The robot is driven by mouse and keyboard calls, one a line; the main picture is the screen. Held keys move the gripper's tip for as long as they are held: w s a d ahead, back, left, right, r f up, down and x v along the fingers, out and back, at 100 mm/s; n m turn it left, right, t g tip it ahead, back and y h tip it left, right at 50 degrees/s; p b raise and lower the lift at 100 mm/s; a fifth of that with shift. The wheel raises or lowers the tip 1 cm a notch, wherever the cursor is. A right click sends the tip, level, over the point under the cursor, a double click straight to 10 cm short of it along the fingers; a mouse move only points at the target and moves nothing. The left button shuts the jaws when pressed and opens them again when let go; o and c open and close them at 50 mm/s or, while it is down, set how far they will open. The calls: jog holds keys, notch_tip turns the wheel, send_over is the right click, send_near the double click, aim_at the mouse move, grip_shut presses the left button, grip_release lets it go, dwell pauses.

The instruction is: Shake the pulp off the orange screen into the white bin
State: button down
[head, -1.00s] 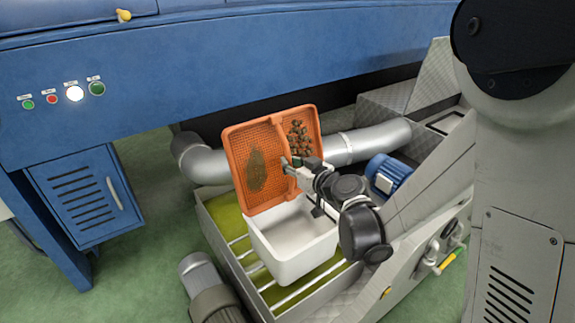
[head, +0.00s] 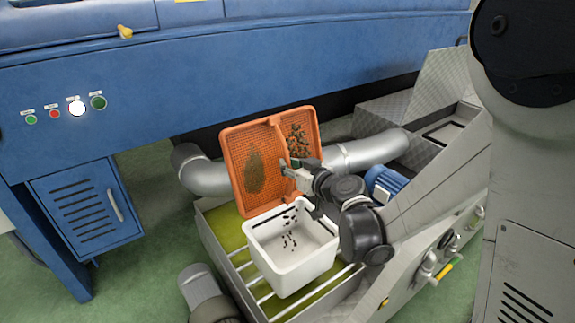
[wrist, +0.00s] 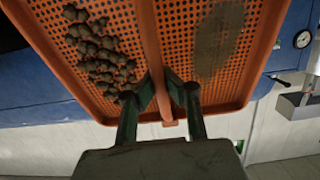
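The orange screen (head: 240,146) is perforated and has two panels. It stands steeply tilted above the back of the white bin (head: 304,272). My gripper (head: 287,167) is shut on its middle bar; in the wrist view the two fingers (wrist: 163,97) sit on either side of that bar. Dark pulp clumps (head: 298,142) cling to the right panel, at left in the wrist view (wrist: 98,55). A flat smear of pulp (head: 254,172) covers part of the other panel. Several dark bits (head: 289,240) lie inside the bin on its floor and wall.
The bin stands on bars over a green-filled trough (head: 228,236). A grey pipe (head: 375,152) runs close behind the screen, with a blue motor (head: 384,181) at right. A blue machine (head: 200,80) fills the back. A grey motor (head: 203,288) is at front left.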

aim_at(292, 180)
notch_tip(292, 180, down, 5)
jog(key=b, duration=0.3)
jog(key=shift+r, duration=0.15)
notch_tip(292, 180, up, 6)
jog(key=p, duration=0.3)
jog(key=shift+p, duration=0.4)
notch_tip(292, 180, down, 6)
jog(key=b, duration=0.5)
jog(key=shift+r, duration=0.1)
jog(key=shift+r, duration=0.1)
